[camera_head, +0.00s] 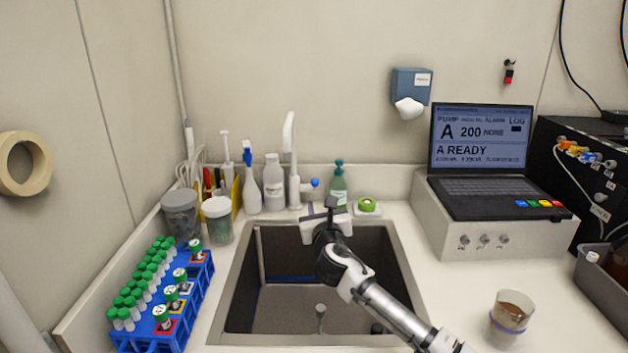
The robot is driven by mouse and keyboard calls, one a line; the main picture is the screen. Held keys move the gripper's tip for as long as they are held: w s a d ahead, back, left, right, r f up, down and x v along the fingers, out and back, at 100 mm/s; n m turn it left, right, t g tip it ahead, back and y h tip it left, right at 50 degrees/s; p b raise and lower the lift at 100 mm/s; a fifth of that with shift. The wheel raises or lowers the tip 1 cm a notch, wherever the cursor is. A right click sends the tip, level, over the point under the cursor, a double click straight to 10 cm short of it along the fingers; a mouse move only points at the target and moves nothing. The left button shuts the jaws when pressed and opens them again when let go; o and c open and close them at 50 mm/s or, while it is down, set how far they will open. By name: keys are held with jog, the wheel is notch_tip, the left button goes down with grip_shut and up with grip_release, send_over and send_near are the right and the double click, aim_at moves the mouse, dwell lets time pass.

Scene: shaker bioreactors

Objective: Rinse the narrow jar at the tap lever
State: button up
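The white tap (293,165) stands behind the sink (235,300), with a blue-ended lever (313,183) on its right side. My gripper (326,226) is over the back of the sink, in front of and below the lever. I see it from behind; its fingertips are hidden, and no held jar is visible. Two jars stand left of the sink: a grey-lidded jar (181,215) and a white-lidded, slightly narrower jar (218,221). A clear cup with brown contents (510,312) stands on the right counter. I cannot tell which is the narrow jar.
A blue rack (190,300) of green-capped tubes is at the left. A spray bottle (250,180), white bottle (273,183), green soap bottle (338,186) and green tape roll (367,205) flank the tap. A laptop-like console (482,150) is at the right. Counter before it is mostly clear.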

aim_at(315, 184)
jog(key=w+p, duration=0.1)
jog(key=w, duration=0.3)
jog(key=w+a+p, duration=0.1)
jog(key=w, duration=0.3)
jog(key=w+p, duration=0.1)
jog(key=w, duration=0.3)
jog(key=shift+w+a+r+p, duration=0.1)
jog(key=shift+w+a+p, duration=0.15)
jog(key=shift+w+p, duration=0.15)
grip_shut()
